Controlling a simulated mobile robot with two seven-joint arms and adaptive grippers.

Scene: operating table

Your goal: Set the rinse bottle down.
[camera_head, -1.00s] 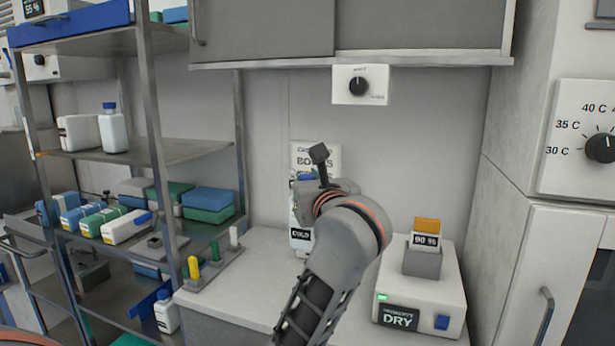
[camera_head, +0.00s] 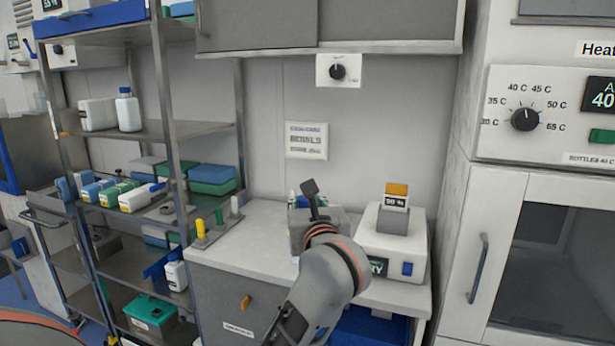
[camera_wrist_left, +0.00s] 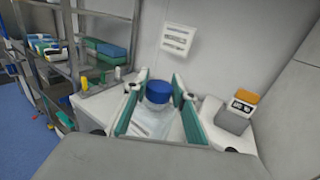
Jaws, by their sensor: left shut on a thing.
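The rinse bottle shows in the left wrist view as a blue cap (camera_wrist_left: 158,92) over a pale body (camera_wrist_left: 154,121). My left gripper (camera_wrist_left: 159,82) has its teal-padded fingers on both sides of the bottle and is shut on it. In the head view my left gripper (camera_head: 302,205) is over the white counter (camera_head: 245,245), just left of the dryer (camera_head: 417,248). My wrist hides most of the bottle there. I cannot tell whether the bottle's base touches the counter. My right gripper is not in view.
A rack with yellow, green and white pegs (camera_head: 213,233) stands on the counter's left part. A steel shelf (camera_head: 180,130) with bottles and boxes is at the left. A warming cabinet (camera_head: 510,215) stands at the right. A sign (camera_head: 306,140) hangs behind.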

